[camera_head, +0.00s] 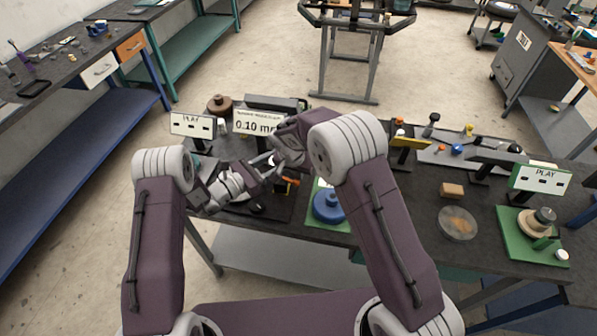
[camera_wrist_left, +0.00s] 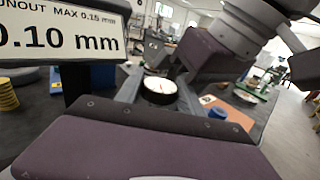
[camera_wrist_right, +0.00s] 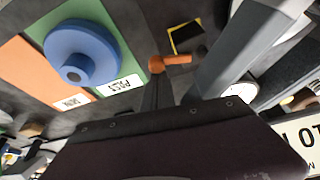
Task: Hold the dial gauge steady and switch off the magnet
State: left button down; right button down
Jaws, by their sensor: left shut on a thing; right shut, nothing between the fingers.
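The dial gauge (camera_wrist_left: 160,88), a round white face with a red needle, sits between the fingers of my left gripper (camera_head: 266,172), which is shut on it. Its face also shows at the right in the right wrist view (camera_wrist_right: 238,94). In the head view, my arms mostly hide the gauge. The orange lever (camera_wrist_right: 172,60), which appears to be the magnet's switch, has its round end at the tips of my right gripper (camera_wrist_right: 158,76). That gripper is shut and empty; I cannot tell whether it touches the lever. The lever shows as an orange spot in the head view (camera_head: 292,181).
A display (camera_head: 254,121) reading 0.10 mm stands behind the grippers. A blue disc (camera_head: 328,207) lies on a green mat just right of them.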

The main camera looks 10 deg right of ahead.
aim_at(292, 181)
jog(key=shift+w+a, duration=0.35)
jog(key=shift+w, duration=0.25)
pick_arm(q)
jog(key=shift+s+d, duration=0.1)
jog(key=shift+d, duration=0.05)
pick_arm(e)
jog(key=shift+w+a+r, duration=0.1)
jog(key=shift+w+a, duration=0.05)
jog(key=shift+w, duration=0.05)
pick_arm(q)
jog(key=shift+f, duration=0.2)
pick_arm(e)
jog(key=v, duration=0.8)
jog(key=shift+w, duration=0.1)
